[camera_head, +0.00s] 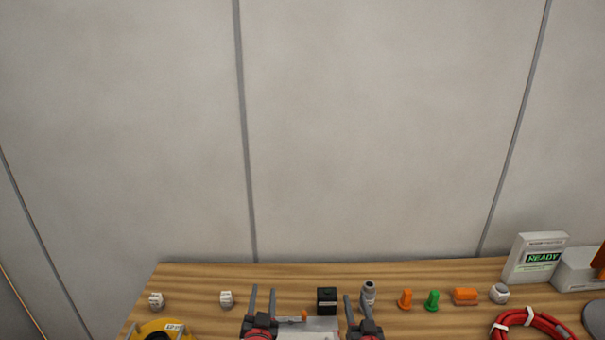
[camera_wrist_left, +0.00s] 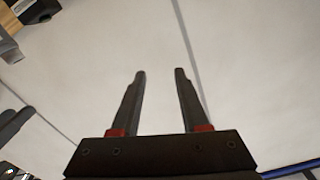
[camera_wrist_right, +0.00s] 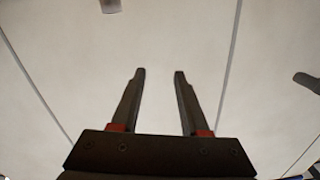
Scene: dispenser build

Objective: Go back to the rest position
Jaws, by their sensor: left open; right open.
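My left gripper (camera_head: 262,290) is at the bottom of the head view, above the wooden table's front part, with its two fingers apart and nothing between them. My right gripper (camera_head: 356,300) is a little to its right, also with fingers apart and empty. In the left wrist view my left gripper (camera_wrist_left: 160,72) shows spread fingers against the pale wall. In the right wrist view my right gripper (camera_wrist_right: 160,72) shows the same. A pale grey part (camera_head: 312,324) with a small orange piece shows between the two grippers; its lower portion is cut off by the frame.
On the wooden table (camera_head: 200,275) stand a black box (camera_head: 327,300), a grey cylinder (camera_head: 368,293), orange (camera_head: 405,299) and green (camera_head: 432,300) pegs, an orange block (camera_head: 465,296) and small white pieces (camera_head: 226,298). A red cable coil (camera_head: 530,322) and READY sign (camera_head: 537,257) are right, a yellow item (camera_head: 160,328) left.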

